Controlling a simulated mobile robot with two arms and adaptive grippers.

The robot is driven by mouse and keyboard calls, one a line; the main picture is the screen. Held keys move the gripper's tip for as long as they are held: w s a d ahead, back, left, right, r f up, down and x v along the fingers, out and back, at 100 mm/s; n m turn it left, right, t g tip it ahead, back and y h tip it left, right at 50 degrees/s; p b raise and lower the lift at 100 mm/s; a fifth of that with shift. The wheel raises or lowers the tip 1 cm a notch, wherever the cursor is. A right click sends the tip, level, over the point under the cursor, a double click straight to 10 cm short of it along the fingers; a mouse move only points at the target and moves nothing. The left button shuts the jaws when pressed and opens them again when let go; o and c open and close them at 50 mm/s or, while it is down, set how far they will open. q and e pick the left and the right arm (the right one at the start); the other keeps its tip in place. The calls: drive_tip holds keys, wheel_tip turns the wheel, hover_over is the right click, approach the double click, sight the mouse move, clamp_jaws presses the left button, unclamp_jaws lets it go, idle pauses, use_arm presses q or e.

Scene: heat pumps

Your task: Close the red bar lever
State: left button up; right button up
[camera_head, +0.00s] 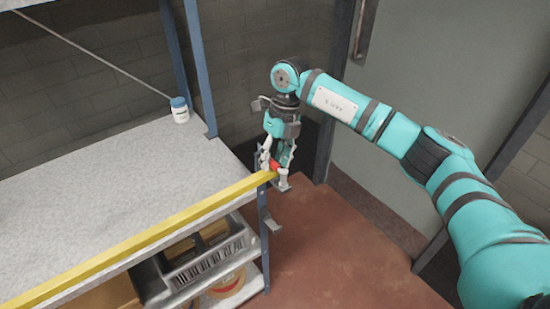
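A small red part (275,166), which looks like the red bar lever, shows at the right end of the long yellow bar (150,237), by the shelf corner. My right gripper (274,174) points down over this corner, with its pale fingertips around or just beside the red part. The fingers hide most of it, so its angle and whether they grip it cannot be told. My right arm reaches in from the right edge. My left gripper is not in view.
The grey shelf top (110,190) is mostly bare, with a white jar with a blue lid (180,110) at the back. A crate (205,262) sits on the lower level. Blue posts stand at the shelf's back. The reddish floor (330,255) at right is clear.

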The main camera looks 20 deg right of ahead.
wheel_tip(320, 180, up, 12)
drive_tip(key=d, duration=0.2)
drive_tip(key=shift+w, duration=0.45)
drive_tip(key=shift+d+f, duration=0.1)
drive_tip(key=shift+f, duration=0.05)
